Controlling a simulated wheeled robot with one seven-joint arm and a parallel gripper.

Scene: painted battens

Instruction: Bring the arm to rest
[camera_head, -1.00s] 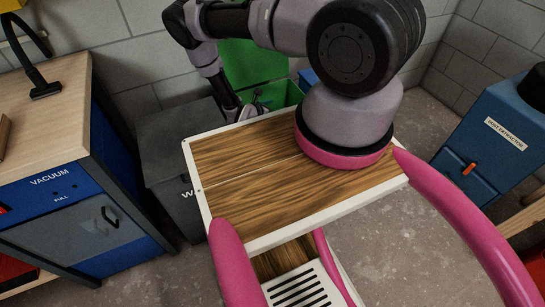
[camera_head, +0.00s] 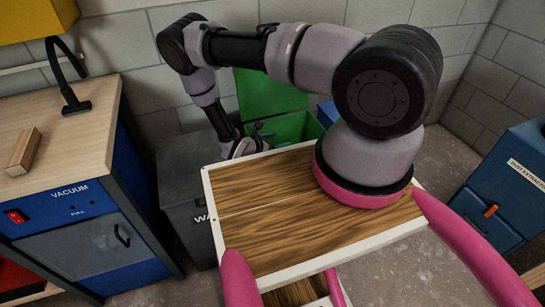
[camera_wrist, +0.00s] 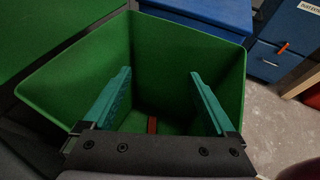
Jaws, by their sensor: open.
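My gripper (camera_wrist: 160,76) is open, its two teal fingers apart with nothing between them. In the wrist view it points down into an open green bin (camera_wrist: 184,45). A small reddish-brown piece (camera_wrist: 152,126) shows low in the bin between the fingers; it is mostly hidden by the gripper's body. In the head view my arm reaches over to the green bin (camera_head: 292,128) at the back, and the gripper is small and partly hidden there.
A workbench (camera_head: 62,128) stands at left with a wooden batten (camera_head: 23,151) on top. A dark grey bin (camera_head: 180,185) stands between bench and green bin. A blue cabinet (camera_head: 500,185) is at right. Grey floor shows between them.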

